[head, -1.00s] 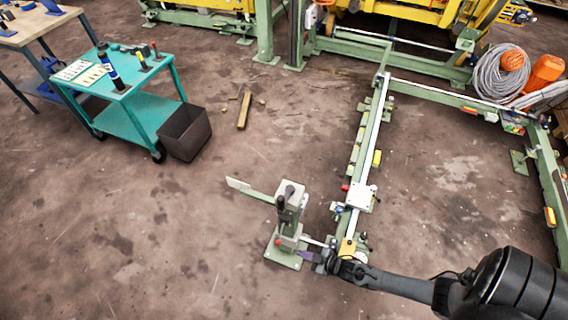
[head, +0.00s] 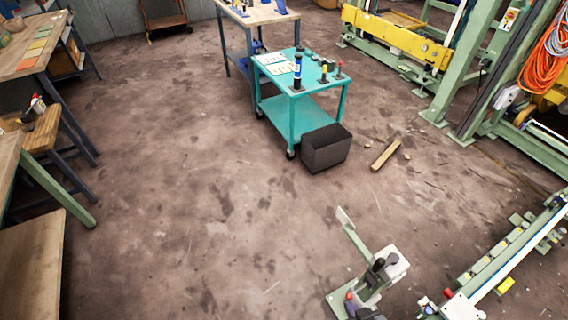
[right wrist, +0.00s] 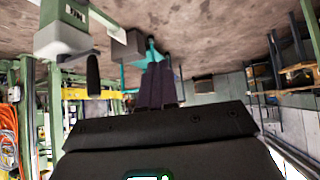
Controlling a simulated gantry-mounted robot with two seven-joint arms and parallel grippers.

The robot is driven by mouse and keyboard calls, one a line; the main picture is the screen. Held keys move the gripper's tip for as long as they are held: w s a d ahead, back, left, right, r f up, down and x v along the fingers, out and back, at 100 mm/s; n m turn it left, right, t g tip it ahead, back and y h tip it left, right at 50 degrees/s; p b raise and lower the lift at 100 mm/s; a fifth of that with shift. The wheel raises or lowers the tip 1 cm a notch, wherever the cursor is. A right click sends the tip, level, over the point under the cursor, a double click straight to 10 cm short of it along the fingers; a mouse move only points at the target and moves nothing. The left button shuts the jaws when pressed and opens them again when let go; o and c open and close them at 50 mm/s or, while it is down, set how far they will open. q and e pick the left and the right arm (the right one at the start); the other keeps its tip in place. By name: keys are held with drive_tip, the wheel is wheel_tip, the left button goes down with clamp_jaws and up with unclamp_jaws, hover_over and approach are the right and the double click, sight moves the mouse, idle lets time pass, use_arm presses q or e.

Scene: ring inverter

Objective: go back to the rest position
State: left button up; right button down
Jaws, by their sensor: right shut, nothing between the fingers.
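My right gripper (right wrist: 158,86) shows in the right wrist view with its two dark fingers together and nothing between them. In the head view only a dark bit of it seems to show at the bottom edge, beside the green stand (head: 366,284). The stand has a grey-white head, a black handle and a flat arm reaching up and left. It shows close up at the upper left of the right wrist view (right wrist: 62,38), apart from the fingertips. My left gripper is in neither view.
A teal cart (head: 306,104) stands at the top middle with a dark bin (head: 326,150) beside it. A wooden piece (head: 385,153) lies on the floor. A green rail frame (head: 520,246) runs along the right. Workbenches (head: 30,50) stand at the left. The middle floor is clear.

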drive_tip(key=s+d+r+g+h, duration=0.1)
drive_tip(key=s+d+r+g, duration=0.1)
drive_tip(key=s+r+g, duration=0.5)
wheel_tip(320, 180, up, 36)
drive_tip(key=s+t+p, duration=0.1)
drive_tip(key=p, duration=3.7)
drive_tip(key=shift+s+f+t, duration=0.15)
drive_tip(key=shift+t, duration=0.25)
